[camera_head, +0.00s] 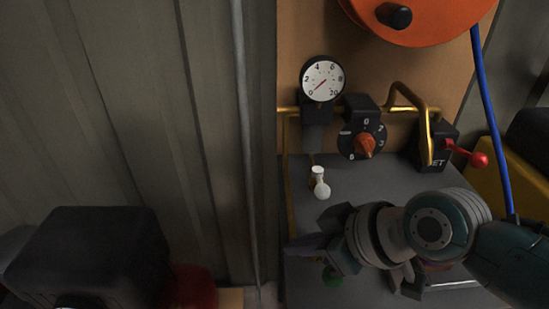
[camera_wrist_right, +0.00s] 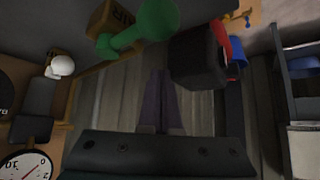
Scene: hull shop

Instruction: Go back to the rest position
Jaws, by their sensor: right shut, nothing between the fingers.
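My right gripper (camera_head: 294,246) is in front of the grey panel, with its arm coming in from the lower right. It points left. In the right wrist view its fingers (camera_wrist_right: 160,98) are together, with nothing between them. A white-knobbed lever (camera_head: 319,184) stands just above the gripper, apart from it in the picture. It also shows in the right wrist view (camera_wrist_right: 62,66). A green knob (camera_head: 332,275) is partly hidden below the gripper; a larger green handle (camera_wrist_right: 140,28) shows in the wrist view. My left gripper is not in view.
A round gauge (camera_head: 323,79), a dial with an orange knob (camera_head: 365,145) and a red-knobbed lever (camera_head: 479,159) are above the arm. A blue hose (camera_head: 490,120) hangs at right, below an orange reel (camera_head: 425,22). A black box (camera_head: 90,250) stands lower left.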

